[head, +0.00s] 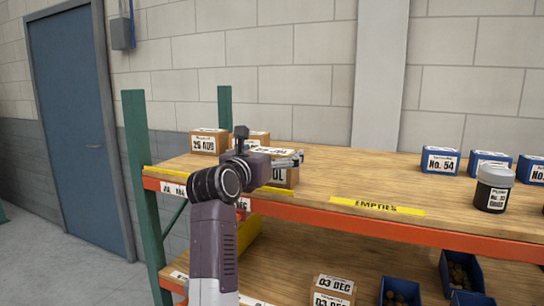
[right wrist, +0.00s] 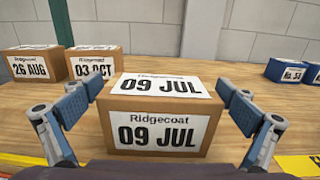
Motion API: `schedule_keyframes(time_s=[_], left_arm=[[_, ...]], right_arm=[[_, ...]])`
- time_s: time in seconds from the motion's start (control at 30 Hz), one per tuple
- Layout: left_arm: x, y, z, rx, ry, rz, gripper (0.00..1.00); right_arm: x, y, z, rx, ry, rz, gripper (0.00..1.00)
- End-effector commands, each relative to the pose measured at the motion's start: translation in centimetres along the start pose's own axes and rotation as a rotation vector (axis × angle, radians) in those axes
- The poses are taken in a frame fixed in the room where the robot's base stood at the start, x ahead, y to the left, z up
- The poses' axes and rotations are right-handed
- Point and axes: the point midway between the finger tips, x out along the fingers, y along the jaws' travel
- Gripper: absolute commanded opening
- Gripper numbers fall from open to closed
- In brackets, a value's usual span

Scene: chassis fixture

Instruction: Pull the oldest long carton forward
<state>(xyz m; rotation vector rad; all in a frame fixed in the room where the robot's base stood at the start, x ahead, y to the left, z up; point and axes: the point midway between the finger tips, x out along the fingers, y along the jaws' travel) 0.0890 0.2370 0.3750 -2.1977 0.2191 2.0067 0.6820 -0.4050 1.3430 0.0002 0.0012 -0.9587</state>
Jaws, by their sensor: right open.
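A brown carton labelled Ridgecoat 09 JUL (right wrist: 114,151) sits at the shelf front, seen up close in the right wrist view. My right gripper (right wrist: 158,108) is open, with one blue-padded finger on each side of this carton; whether a pad touches it I cannot tell. In the head view my right gripper (head: 284,158) covers much of the 09 JUL carton (head: 291,182). Behind and to the left stand a 26 AUG carton (right wrist: 57,78) and a 03 OCT carton (right wrist: 112,75). My left gripper is out of view.
The wooden upper shelf (head: 340,170) is bare in the middle, above a yellow EMPTIES label (head: 376,206). Blue boxes (head: 440,161) and a dark jar (head: 491,190) stand on the right. A green post (head: 143,200) bounds the left.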

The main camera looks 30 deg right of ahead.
Motion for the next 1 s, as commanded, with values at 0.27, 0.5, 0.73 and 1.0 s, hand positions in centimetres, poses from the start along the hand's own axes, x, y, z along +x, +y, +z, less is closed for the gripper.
schedule_keyframes(time_s=[0.27, 0.5, 0.73, 1.0], left_arm=[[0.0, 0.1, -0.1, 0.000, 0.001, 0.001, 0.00], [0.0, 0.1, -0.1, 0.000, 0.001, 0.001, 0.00], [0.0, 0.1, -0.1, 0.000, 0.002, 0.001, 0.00], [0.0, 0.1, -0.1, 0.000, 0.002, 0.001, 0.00]], right_arm=[[0.0, 0.1, 5.5, 0.004, -0.001, 0.001, 1.00], [0.0, 0.1, 8.5, 0.001, 0.002, 0.000, 1.00], [0.0, 0.1, 9.0, -0.001, 0.003, 0.000, 1.00], [0.0, 0.1, 9.0, 0.000, 0.002, 0.000, 1.00]])
